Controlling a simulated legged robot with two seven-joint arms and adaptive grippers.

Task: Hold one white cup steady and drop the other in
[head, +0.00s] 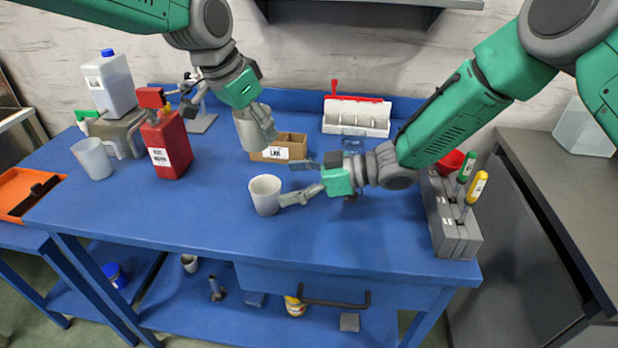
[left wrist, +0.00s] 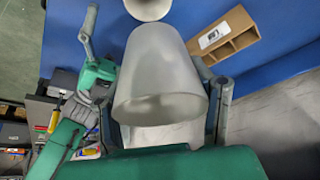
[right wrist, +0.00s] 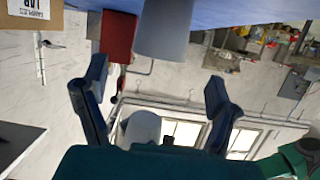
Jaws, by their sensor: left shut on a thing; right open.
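One white cup (head: 247,130) is held in my left gripper (head: 262,124), raised above the table; it fills the middle of the left wrist view (left wrist: 160,75), between the fingers. The other white cup (head: 265,196) stands upright on the blue table, lower in the head view; its edge shows at the top of the left wrist view (left wrist: 148,8). My right gripper (head: 298,182) is open just right of the standing cup, one finger low near its side, the other higher. Whether that finger touches the cup is unclear. In the right wrist view the space between the fingers (right wrist: 155,100) holds no gripped cup.
A cardboard box (head: 283,148) sits behind the cups. A red canister (head: 167,145) and a clear jug (head: 93,158) stand left. A white rack (head: 356,117) is at the back; a grey tool holder (head: 452,225) is right. The table front is clear.

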